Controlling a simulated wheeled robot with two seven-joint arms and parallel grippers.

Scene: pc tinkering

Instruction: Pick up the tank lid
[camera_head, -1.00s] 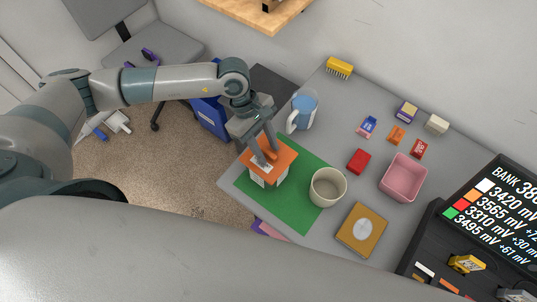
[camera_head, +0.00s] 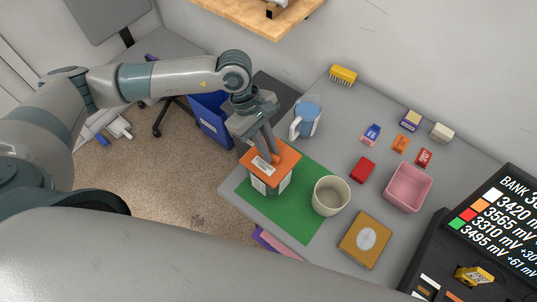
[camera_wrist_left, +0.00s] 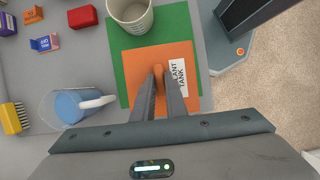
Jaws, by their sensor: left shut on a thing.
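The tank lid (camera_head: 285,158) is a flat orange square with a white label, over the tank (camera_head: 270,186) on the green mat (camera_head: 308,222). I cannot tell whether there is a gap between lid and tank. My left gripper (camera_head: 272,150) reaches down to the lid from above, its fingers closed together on the lid's handle. In the left wrist view the lid (camera_wrist_left: 138,65) lies below the fingers, and its small orange handle (camera_wrist_left: 158,70) shows between the fingertips (camera_wrist_left: 162,75). The lid hides most of the tank there. My right gripper is not in view.
A cream cup (camera_head: 331,196) stands close to the right of the tank. A pink bin (camera_head: 408,188), a gold box (camera_head: 365,240) and several small boxes stand further right. A dark display panel (camera_head: 480,235) is at the right edge.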

